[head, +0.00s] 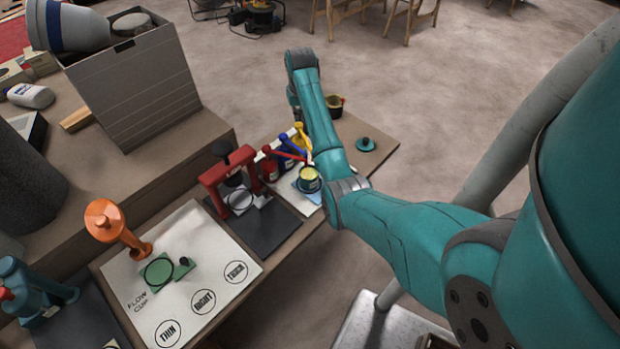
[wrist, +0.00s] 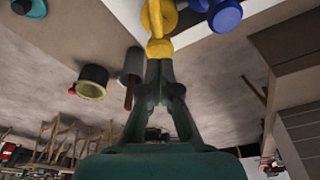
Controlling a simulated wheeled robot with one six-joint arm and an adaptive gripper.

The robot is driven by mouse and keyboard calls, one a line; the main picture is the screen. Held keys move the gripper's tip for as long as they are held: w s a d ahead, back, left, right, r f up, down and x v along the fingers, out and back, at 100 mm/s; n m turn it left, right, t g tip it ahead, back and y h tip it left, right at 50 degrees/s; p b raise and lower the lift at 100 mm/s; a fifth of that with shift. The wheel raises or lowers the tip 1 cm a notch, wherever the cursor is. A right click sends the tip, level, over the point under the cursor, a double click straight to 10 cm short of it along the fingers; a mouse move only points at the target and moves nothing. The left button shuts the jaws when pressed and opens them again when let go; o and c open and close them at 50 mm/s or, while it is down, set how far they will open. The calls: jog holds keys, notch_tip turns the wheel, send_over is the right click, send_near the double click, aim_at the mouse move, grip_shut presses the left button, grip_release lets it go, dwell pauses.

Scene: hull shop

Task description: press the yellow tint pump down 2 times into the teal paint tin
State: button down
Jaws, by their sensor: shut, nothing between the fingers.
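The yellow tint pump (head: 301,138) stands at the back of the pump row in the head view, partly behind my arm. In the wrist view its yellow nozzle or head (wrist: 158,46) is right at the tips of my gripper (wrist: 159,65). The fingers are shut with nothing between them; whether they touch the pump I cannot tell. The paint tin (head: 309,184), with pale yellow inside, stands in front of the pumps on a blue patch. The tin is outside the wrist view. My gripper is hidden by my arm in the head view.
Beside the yellow pump are a blue pump (head: 289,148) and a red pump (head: 268,166). A dark pot (wrist: 92,82), a grey cylinder (wrist: 130,64) and a teal lid (head: 365,144) lie beyond. A red press (head: 228,172) stands to the left.

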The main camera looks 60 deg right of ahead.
jog(key=shift+r, duration=3)
jog(key=shift+s, duration=0.1)
